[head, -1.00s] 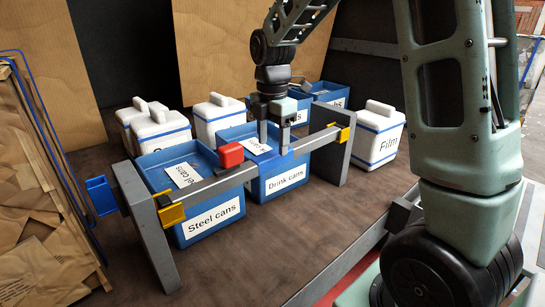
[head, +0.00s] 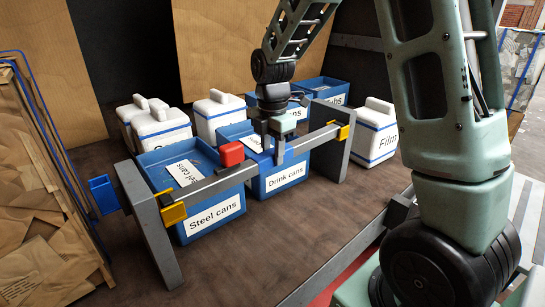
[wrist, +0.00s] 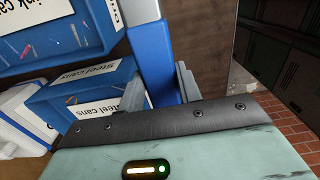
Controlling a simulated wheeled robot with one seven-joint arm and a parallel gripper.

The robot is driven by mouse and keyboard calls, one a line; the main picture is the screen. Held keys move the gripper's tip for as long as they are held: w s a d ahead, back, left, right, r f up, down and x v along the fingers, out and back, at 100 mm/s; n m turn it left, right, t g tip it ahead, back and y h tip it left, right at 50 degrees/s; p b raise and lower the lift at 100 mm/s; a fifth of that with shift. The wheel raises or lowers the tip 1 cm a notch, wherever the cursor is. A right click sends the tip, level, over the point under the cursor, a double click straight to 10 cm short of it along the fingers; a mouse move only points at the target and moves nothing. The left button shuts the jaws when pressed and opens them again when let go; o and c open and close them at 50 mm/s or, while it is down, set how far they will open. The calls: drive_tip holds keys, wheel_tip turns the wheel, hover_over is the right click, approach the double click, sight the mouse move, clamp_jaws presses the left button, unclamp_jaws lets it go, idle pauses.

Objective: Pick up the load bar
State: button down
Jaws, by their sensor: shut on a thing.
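The load bar (head: 215,184) is a long grey bar with a blue middle part and a red block (head: 231,153) on top, left of that part. It spans two grey posts, its ends at yellow brackets (head: 173,213) (head: 342,131). It looks level with the brackets; I cannot tell any gap. My gripper (head: 273,153) points down and is shut on the blue part, right of the red block. In the wrist view, the fingers (wrist: 160,88) flank the blue part of the load bar (wrist: 152,60). The exact finger contact is partly hidden.
Blue bins labelled Steel cans (head: 213,216) and Drink cans (head: 287,178) stand under and behind the bar. White lidded boxes stand behind and at right, one labelled Film (head: 376,138). A blue holder (head: 103,195) sits by the left post (head: 150,230). Brown floor in front is clear.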

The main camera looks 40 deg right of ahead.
drive_tip(key=shift+r, duration=0.1)
wheel_tip(320, 180, up, 10)
drive_tip(key=b, duration=0.2)
idle(0.3)
drive_tip(key=shift+r, duration=0.1)
wheel_tip(320, 180, up, 7)
drive_tip(key=p, duration=0.6)
hover_over(272, 151)
drive_tip(key=shift+d, duration=0.1)
idle(0.4)
